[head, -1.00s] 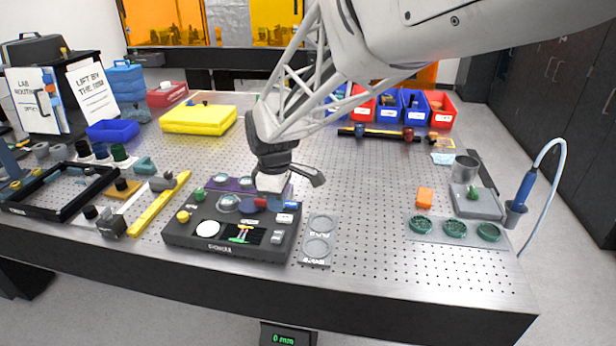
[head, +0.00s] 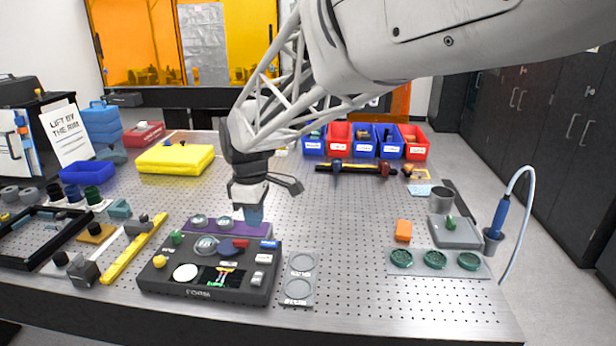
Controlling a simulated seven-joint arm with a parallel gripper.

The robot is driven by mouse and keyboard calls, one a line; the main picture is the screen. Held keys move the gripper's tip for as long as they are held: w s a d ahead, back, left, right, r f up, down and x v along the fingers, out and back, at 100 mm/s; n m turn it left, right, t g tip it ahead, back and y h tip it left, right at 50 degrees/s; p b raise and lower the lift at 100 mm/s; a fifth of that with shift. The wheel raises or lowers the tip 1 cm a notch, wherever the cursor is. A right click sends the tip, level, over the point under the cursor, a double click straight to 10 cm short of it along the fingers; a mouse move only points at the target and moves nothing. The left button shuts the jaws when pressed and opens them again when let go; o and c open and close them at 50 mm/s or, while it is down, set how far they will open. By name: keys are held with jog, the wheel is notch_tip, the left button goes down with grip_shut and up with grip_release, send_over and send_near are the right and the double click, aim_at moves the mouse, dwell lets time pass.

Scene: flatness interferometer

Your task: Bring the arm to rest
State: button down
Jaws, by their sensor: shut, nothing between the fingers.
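My gripper (head: 254,216) points down above the back part of the dark interferometer box. Its fingers are blue and look close together, with nothing seen between them. The arm reaches in from the upper right, over the table. The interferometer (head: 160,284) is a dark box with knobs, a white disc, a small lit screen and a red piece on top. A purple strip (head: 262,230) runs along its back, just below and beside my fingertips. I cannot tell the exact gap between fingertips and strip.
A grey two-ring plate (head: 299,279) lies right of the box. A yellow bar (head: 133,250) and a black frame (head: 50,253) lie left. Green dishes on a grey tray (head: 466,268), an orange block (head: 403,231) and a blue pen-like tool (head: 499,217) stand right. Colored bins (head: 338,142) are behind.

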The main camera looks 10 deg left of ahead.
jog(key=s+d+r+m, duration=0.2)
jog(key=d, duration=0.5)
jog(key=s+d+r+m, duration=0.1)
jog(key=d+m, duration=0.2)
jog(key=d, duration=0.3)
jog(key=s+d+f+m+t, duration=0.2)
jog(key=s+d+m, duration=1.1)
jog(key=s+d, duration=0.8)
jog(key=d+t, duration=0.1)
jog(key=d, duration=0.2)
jog(key=shift+d+f, duration=0.15)
jog(key=shift+f, duration=0.15)
